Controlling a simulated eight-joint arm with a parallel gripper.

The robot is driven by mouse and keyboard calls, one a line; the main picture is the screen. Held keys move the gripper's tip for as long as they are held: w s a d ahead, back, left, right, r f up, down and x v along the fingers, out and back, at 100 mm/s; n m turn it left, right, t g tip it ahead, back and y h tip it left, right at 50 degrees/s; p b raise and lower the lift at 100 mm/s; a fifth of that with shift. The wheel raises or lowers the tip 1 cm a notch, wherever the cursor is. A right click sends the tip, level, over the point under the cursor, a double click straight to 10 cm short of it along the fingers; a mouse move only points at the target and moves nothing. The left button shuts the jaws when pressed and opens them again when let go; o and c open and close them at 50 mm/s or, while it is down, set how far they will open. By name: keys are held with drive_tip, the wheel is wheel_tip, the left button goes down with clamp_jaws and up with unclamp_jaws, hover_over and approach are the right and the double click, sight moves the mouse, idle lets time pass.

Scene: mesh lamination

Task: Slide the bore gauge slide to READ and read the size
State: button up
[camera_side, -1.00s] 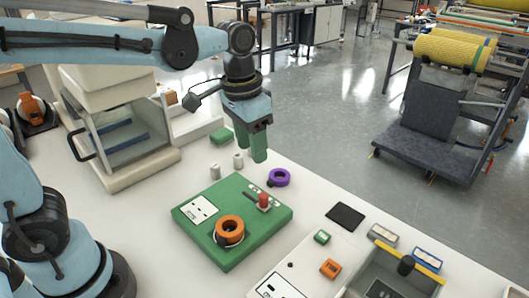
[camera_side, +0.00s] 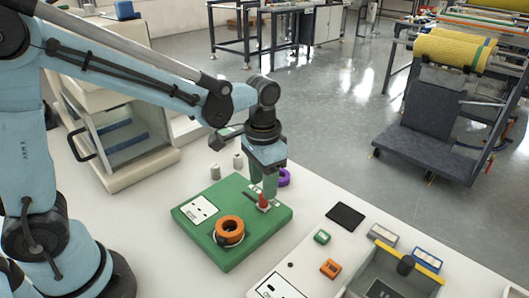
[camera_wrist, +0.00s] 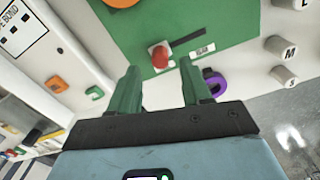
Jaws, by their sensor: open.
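The bore gauge is a green block (camera_side: 226,258) on the white bench, with an orange ring (camera_side: 229,228) and a white printed label (camera_side: 201,209) on top. Its slide has a red knob (camera_side: 263,202), standing in a dark slot near the block's far right part; it also shows in the wrist view (camera_wrist: 161,56). My gripper (camera_side: 264,189) is over the knob, its green fingers pointing down. In the wrist view my open gripper (camera_wrist: 158,70) has the knob in line between its fingers, with nothing held. Contact with the knob cannot be told. The small slot label is hard to read.
A purple ring (camera_side: 285,178) lies just behind the block, close to my fingers. Pale cylinders stand nearby, one marked M (camera_wrist: 286,53).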

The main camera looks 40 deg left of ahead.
sight(263, 201)
drive_tip(key=shift+f, duration=1.5)
drive_tip(key=shift+c, duration=0.3)
clamp_jaws()
drive_tip(key=shift+a, duration=0.1)
